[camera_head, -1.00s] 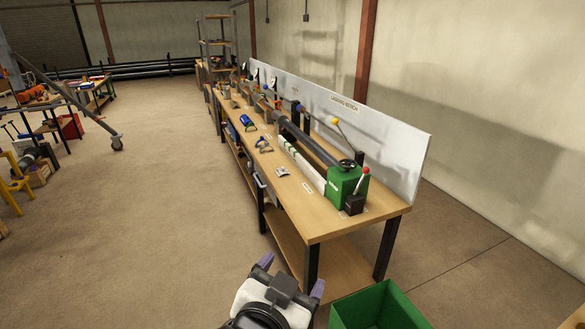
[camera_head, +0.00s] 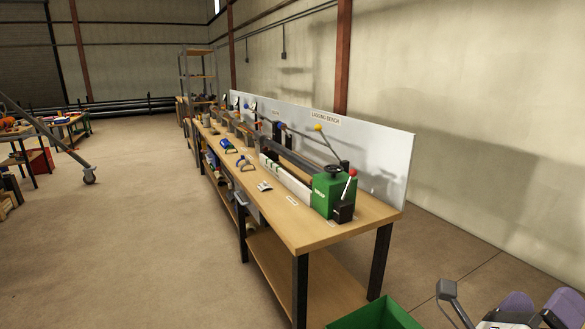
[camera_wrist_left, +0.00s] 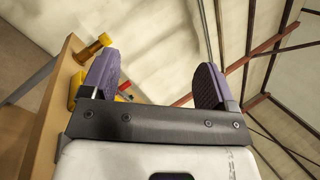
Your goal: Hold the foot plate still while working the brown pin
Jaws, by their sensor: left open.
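I cannot make out the foot plate or the brown pin in either view. My left gripper (camera_head: 540,304) is at the bottom right corner of the head view, cut off by the frame edge, right of the bench and the green bin. In the left wrist view its two purple-padded fingers (camera_wrist_left: 156,72) stand wide apart with nothing between them. My right gripper is not in view.
A long wooden bench (camera_head: 312,234) bears a green machine block (camera_head: 328,197), a long dark pipe and blue-handled tools, with a white backboard (camera_head: 380,158) behind. A green bin (camera_head: 372,318) stands at its near end. Tables stand far left; the floor (camera_head: 130,250) between is clear.

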